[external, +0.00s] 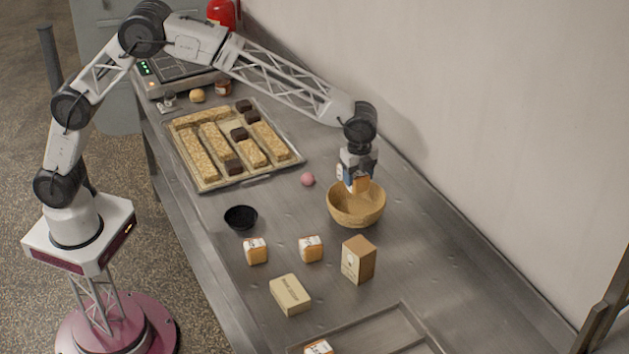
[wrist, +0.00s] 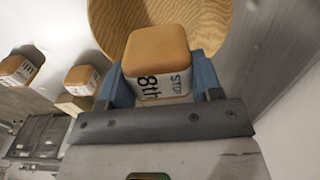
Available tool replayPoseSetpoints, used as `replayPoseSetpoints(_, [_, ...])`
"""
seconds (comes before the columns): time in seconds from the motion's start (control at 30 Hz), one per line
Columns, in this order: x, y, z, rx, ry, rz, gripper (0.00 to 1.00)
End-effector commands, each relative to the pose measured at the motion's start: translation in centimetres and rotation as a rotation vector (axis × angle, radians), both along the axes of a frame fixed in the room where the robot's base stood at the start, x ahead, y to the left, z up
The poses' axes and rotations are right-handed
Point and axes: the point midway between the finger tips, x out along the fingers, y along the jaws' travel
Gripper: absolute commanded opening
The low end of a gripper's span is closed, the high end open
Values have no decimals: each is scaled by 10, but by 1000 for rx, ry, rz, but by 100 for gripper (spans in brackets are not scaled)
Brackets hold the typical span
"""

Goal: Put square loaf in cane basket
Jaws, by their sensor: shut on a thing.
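My gripper (external: 357,176) is shut on a square loaf (external: 360,186), an orange-brown block with a white printed label. In the wrist view, the loaf (wrist: 157,48) sits between the two blue fingers of my gripper (wrist: 158,80), label facing the camera. The cane basket (external: 356,211) is a round tan bowl directly below the held loaf in the external view. In the wrist view the basket (wrist: 225,22) shows behind the loaf. The loaf overlaps the basket's opening; whether it touches the inside is hidden.
Two similar loaves (external: 255,251) (external: 311,249) stand left of a tan carton (external: 358,260) and behind a flat box (external: 290,294). A black bowl (external: 240,217), a pink ball (external: 308,179) and a tray of bars (external: 285,171) lie farther left. A wall runs along the right.

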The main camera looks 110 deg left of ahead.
Motion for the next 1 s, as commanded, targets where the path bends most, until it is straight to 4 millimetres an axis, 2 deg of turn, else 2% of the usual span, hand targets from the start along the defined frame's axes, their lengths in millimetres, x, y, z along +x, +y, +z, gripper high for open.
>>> replayPoseSetpoints(0.23, [0, 0, -30, 0, 1, 0, 31])
replayPoseSetpoints(0.7, [0, 0, -36, 0, 0, 0, 31])
replayPoseSetpoints(1.0, [0, 0, -68, 0, 1, 0, 31])
